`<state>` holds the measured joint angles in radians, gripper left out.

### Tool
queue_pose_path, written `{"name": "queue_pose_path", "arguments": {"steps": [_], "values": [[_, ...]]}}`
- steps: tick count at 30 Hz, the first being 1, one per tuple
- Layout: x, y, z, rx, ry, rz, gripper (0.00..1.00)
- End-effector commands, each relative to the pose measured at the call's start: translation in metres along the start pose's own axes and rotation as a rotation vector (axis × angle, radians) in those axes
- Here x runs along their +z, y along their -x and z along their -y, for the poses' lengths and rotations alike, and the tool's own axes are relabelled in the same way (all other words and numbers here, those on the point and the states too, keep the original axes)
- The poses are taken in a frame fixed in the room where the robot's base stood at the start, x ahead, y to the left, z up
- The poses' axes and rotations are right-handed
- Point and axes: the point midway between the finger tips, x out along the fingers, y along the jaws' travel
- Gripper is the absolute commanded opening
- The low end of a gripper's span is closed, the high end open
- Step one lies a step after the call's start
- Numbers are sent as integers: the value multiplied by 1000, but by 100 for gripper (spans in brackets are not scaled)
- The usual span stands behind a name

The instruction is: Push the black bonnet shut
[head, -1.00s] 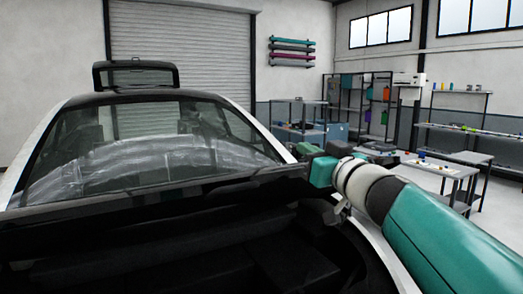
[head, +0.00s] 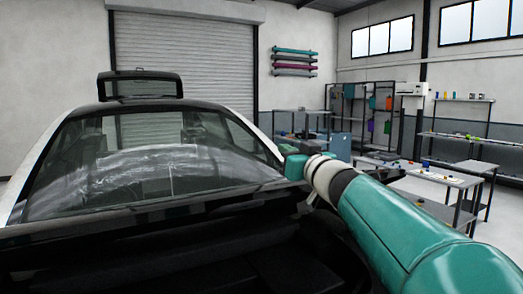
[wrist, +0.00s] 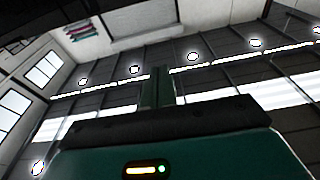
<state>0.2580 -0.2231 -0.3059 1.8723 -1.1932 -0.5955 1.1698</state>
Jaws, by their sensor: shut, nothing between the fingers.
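The black bonnet (head: 110,226) shows as a dark, glossy band below the car's windscreen (head: 150,180) in the head view. Dark recessed shapes lie below it, in the foreground. Its full outline is lost in the shadow, and I cannot tell its exact angle. My gripper (head: 293,160) is beyond my teal arm, near the windscreen's lower right corner. Its fingertips are mostly hidden there. In the wrist view my gripper's fingers (wrist: 157,88) are together and empty, against the ceiling. I cannot tell whether the gripper touches the bonnet.
A roller door (head: 185,50) is behind the car. A workbench (head: 430,180) and shelving (head: 455,130) stand to the right. Wrap rolls (head: 295,62) hang on the back wall. Open floor shows between the car and the benches.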

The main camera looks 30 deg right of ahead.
Motion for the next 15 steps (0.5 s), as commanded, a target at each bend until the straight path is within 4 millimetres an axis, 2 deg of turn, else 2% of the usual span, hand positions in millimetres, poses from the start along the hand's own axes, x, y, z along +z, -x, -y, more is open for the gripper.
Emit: {"name": "queue_pose_path", "arguments": {"steps": [6, 15], "values": [[21, 6, 1, -1, 0, 0, 0], [25, 8, 1, -1, 0, -2, 0]]}}
